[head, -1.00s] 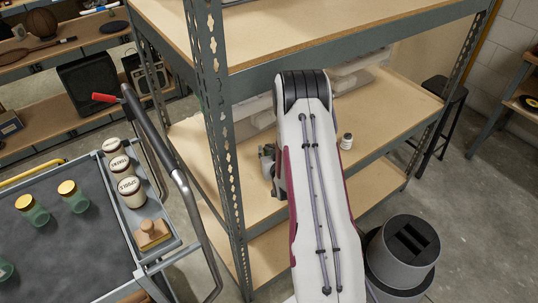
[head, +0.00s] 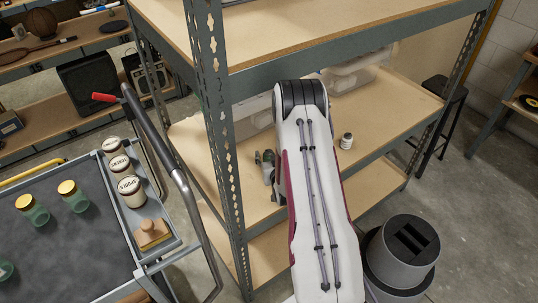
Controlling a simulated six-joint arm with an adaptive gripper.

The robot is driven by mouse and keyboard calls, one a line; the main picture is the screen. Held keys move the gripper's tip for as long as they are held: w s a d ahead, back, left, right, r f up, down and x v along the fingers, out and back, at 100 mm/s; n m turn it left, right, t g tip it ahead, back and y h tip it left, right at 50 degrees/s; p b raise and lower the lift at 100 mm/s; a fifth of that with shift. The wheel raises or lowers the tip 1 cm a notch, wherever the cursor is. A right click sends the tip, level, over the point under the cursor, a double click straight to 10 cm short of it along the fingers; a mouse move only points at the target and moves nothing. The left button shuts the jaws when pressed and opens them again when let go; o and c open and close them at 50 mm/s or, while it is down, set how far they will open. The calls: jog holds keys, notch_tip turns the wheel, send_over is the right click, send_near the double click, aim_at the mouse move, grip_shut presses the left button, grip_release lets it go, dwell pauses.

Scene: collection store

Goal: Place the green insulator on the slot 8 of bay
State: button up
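My gripper (head: 264,158) is over the middle shelf (head: 385,112) of the metal rack, just left of my forearm. Only a small part of it shows, and the forearm covers the rest. A dark greenish patch shows at its fingers; I cannot tell whether this is the green insulator or part of the gripper. I cannot tell whether the fingers are open or shut. No slot number or marked bay can be read; my arm hides part of the shelf.
A small white bottle (head: 346,141) stands on the shelf right of my arm. Clear bins (head: 352,78) sit behind it. The rack's upright (head: 222,150) stands left of my gripper.

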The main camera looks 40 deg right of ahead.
jog(key=shift+r, duration=0.1)
dwell(0.3)
jog(key=shift+s+a+r, duration=0.1)
jog(key=shift+s+r, duration=0.1)
jog(key=shift+s, duration=0.1)
jog(key=shift+v, duration=5.7)
jog(key=shift+w+a, duration=0.1)
jog(key=s+a+r+n+g+y, duration=0.2)
jog(key=s+a+r+g, duration=0.1)
jog(key=s+a+r, duration=1)
jog(key=s+a+r+n+g+y, duration=0.2)
jog(key=s+a+r, duration=1)
jog(key=r, duration=0.6)
jog(key=shift+s+a+r+g+y, duration=0.2)
jog(key=shift+s+a+g+y, duration=0.25)
jog(key=shift+s+g, duration=0.5)
